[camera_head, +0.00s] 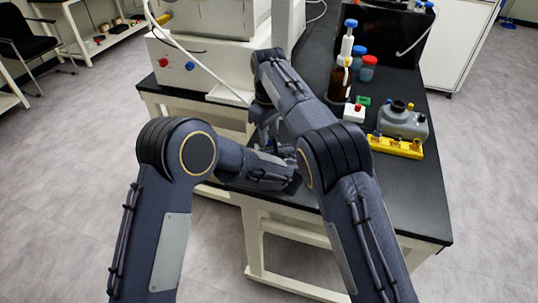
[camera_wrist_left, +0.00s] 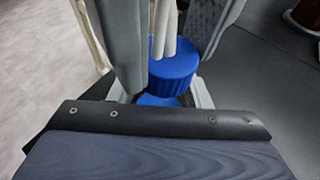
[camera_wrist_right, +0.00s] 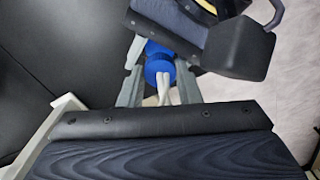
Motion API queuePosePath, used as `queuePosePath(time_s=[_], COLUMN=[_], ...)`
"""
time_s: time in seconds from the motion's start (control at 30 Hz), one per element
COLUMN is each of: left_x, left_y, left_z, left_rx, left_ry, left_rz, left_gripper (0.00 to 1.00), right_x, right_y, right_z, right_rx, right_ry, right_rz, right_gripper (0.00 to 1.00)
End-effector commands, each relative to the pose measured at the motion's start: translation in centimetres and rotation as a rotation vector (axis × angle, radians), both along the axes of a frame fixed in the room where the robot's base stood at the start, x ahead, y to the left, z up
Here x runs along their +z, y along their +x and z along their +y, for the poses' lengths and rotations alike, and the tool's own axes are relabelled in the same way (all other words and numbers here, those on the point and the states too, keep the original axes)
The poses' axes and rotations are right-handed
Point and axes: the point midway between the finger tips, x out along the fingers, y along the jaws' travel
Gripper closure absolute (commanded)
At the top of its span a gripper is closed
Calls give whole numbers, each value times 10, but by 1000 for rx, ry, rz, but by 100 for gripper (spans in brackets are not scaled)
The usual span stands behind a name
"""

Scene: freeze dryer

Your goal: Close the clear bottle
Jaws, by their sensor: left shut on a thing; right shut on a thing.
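A blue cap with white tubes (camera_wrist_left: 173,68) is in the left wrist view, and it also shows in the right wrist view (camera_wrist_right: 159,69). My right gripper (camera_head: 266,133) is shut on this cap, with one finger on either side of it. A second blue part (camera_wrist_left: 157,100) lies close to the cap, near my left gripper (camera_wrist_left: 162,96). My left gripper is shut, apparently on the clear bottle; the bottle's body is mostly hidden by the fingers and wrists. The two grippers are close together at the bench's left edge. Whether cap and bottle touch cannot be told.
The black bench (camera_head: 420,200) holds a brown bottle (camera_head: 340,82), blue- and red-capped jars (camera_head: 368,68), a grey container (camera_head: 403,122) and a yellow rack (camera_head: 396,147). A white machine (camera_head: 198,62) stands at the left. The bench's front right part is clear.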

Motion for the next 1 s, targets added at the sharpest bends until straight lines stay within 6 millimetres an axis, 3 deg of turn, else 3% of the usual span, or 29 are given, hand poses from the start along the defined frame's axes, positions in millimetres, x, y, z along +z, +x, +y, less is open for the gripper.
queuePosePath(time_s=[0.17,0.6,0.73,1.0], left_x=[0,0,0,0], left_y=[0,0,0,0], left_z=[0,0,0,0], left_rx=[0,0,0,0], left_ry=[0,0,0,0], left_rz=[-1,-1,-1,-1], left_gripper=[100,100,100,100], right_x=[0,-1,-1,-1], right_y=[0,0,0,0], right_z=[0,0,0,0], right_rx=[-97,-1031,-1139,-1155], right_ry=[0,0,-1,-1], right_rz=[0,0,0,0], right_gripper=[97,97,97,97])
